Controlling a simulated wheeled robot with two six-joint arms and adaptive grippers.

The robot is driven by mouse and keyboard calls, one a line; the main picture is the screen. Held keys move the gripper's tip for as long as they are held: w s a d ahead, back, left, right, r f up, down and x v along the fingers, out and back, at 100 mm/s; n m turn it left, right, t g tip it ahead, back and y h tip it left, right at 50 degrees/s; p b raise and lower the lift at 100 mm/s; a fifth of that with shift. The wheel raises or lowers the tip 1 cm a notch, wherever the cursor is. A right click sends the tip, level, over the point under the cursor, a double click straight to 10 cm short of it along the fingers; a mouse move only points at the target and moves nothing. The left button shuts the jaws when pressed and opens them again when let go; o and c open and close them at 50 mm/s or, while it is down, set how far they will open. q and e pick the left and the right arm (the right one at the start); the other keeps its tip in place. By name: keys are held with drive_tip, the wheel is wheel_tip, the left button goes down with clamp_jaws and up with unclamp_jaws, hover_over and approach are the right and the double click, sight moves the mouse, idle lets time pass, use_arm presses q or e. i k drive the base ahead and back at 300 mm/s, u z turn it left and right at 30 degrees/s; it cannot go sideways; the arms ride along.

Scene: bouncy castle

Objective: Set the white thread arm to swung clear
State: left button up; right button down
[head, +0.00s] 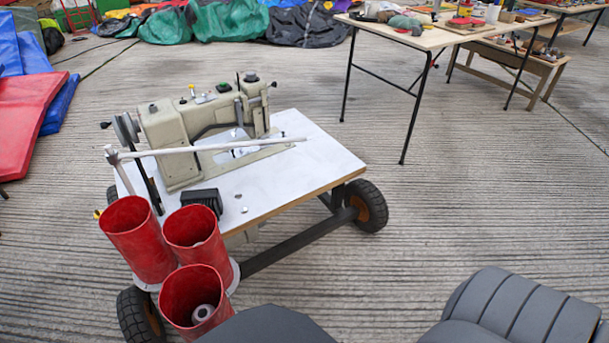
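The white thread arm (215,148) is a thin rod in the head view. It runs from a pivot on a post at the left end of the sewing cart across the front of the sewing machine (172,125). Its free end points right, over the white table top (318,160). The beige machine stands on the table top behind the rod. Neither of my grippers is in view.
Three red cylinders (137,243) stand at the cart's front left; one holds a whitish spool. The cart has black wheels (367,206). Folding tables (445,36) with tools stand at the upper right. Red and blue mats (25,115) lie left. The right floor is clear.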

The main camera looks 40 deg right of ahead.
sight(115, 159)
drive_tip(key=u, duration=0.85)
drive_tip(key=k, duration=0.75)
drive_tip(key=z, duration=0.85)
drive_tip(key=i, duration=1)
drive_tip(key=z, duration=0.05)
